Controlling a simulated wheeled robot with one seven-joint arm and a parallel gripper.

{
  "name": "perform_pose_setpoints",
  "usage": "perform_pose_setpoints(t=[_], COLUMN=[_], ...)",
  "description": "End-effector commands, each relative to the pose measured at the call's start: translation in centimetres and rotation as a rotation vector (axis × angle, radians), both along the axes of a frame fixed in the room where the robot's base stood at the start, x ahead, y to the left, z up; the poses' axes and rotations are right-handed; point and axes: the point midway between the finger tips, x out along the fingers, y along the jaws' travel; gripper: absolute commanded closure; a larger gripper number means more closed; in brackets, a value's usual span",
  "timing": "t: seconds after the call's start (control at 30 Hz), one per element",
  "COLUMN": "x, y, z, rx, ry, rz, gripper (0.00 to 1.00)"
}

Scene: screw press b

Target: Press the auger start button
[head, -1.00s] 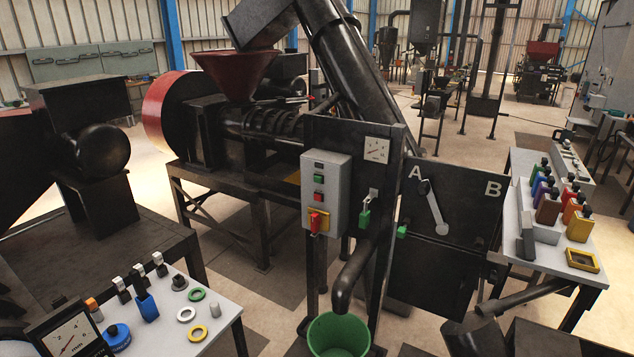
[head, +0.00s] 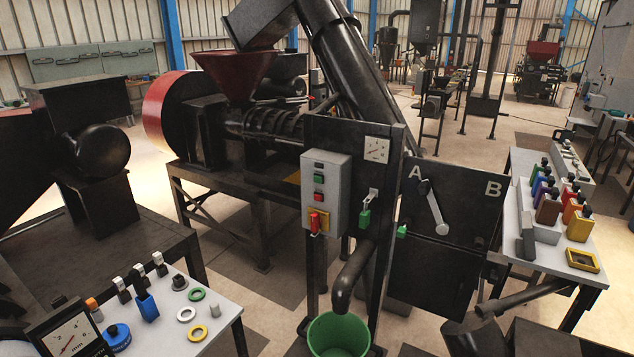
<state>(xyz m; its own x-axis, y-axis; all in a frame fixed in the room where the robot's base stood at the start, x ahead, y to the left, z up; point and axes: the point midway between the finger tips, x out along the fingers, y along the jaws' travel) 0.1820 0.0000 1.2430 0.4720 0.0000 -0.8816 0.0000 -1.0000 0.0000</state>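A grey control box (head: 326,195) is fixed to the left of the dark upright panel in the head view. It carries a small dark window at the top, a green button (head: 319,179), a red button (head: 319,194) and a red handle (head: 315,221) on a yellow plate. A smaller grey box (head: 316,80) sits further back beside the inclined dark tube (head: 352,75); its buttons are too small to tell. No label naming the auger is readable. My gripper is not in view.
A dial gauge (head: 377,150) and a green-tagged lever (head: 366,212) are right of the control box. A green bucket (head: 339,335) stands below a spout. Tables with small parts stand at left front and right. A board marked A and B (head: 455,215) is at right.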

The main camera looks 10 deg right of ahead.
Motion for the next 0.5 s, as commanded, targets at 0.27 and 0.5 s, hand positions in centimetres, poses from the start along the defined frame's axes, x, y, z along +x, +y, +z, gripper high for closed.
perform_pose_setpoints(t=[0.27, 0.5], x=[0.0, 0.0], y=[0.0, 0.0], z=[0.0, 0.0], rx=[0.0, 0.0], ry=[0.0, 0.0], rz=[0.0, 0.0], gripper=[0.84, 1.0])
